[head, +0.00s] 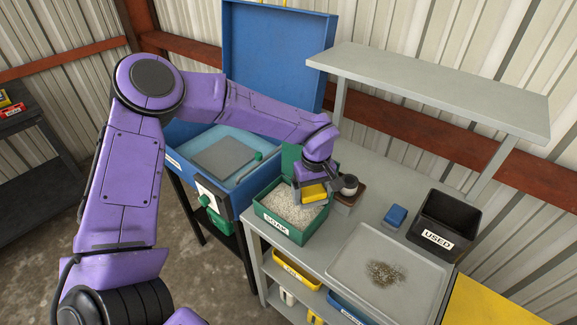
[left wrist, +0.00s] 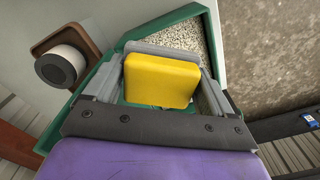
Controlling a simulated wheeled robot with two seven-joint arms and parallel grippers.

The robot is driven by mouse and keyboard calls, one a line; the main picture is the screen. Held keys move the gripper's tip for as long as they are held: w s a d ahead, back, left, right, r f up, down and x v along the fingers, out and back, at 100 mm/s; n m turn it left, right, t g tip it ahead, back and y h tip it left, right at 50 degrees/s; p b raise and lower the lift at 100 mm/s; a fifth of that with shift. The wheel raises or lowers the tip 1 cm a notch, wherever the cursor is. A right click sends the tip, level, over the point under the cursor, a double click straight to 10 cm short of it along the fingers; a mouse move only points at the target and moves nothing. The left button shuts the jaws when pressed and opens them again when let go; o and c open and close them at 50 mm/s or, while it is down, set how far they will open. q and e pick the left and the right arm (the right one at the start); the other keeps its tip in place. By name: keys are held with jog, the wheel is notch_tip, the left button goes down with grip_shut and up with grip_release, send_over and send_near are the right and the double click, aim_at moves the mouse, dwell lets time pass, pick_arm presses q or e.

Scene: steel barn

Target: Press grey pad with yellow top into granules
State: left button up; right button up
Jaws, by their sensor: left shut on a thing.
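The pad with the yellow top (head: 313,193) is held in my left gripper (head: 311,199), over the back right part of the green SOAK bin (head: 284,226). Pale granules (head: 290,207) fill the bin. In the left wrist view the yellow top (left wrist: 160,80) sits between the two grey fingers of my left gripper (left wrist: 161,88), with granules (left wrist: 178,40) beyond it. The pad's grey part is mostly hidden, and I cannot tell whether its underside touches the granules. My right gripper is not in view.
A brown holder (head: 349,195) with a dark round-topped item stands beside the bin. A blue block (head: 396,215), a black USED bin (head: 446,222) and a grey tray (head: 345,262) with dark debris (head: 385,273) lie to the right. A blue lidded basin (head: 243,195) is left; a raised shelf (head: 430,85) stands behind.

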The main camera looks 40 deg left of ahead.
aim_at(291, 206)
pick_arm(q)
jog(key=a+n+p, duration=0.2)
jog(key=a+n, duration=0.4)
jog(key=a, duration=0.1)
jog(key=f+b, duration=0.6)
jog(key=shift+s+d, duration=0.15)
jog(key=shift+d, duration=0.05)
jog(key=shift+r, duration=0.1)
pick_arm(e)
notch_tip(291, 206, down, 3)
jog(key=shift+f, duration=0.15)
pick_arm(q)
jog(key=shift+f+b, duration=0.4)
jog(key=shift+f, duration=0.1)
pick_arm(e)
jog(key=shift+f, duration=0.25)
pick_arm(q)
jog(key=shift+s+p, duration=0.1)
jog(key=shift+p, duration=0.2)
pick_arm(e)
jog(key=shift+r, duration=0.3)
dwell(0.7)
pick_arm(q)
notch_tip(291, 206, up, 7)
jog(key=p, duration=0.7)
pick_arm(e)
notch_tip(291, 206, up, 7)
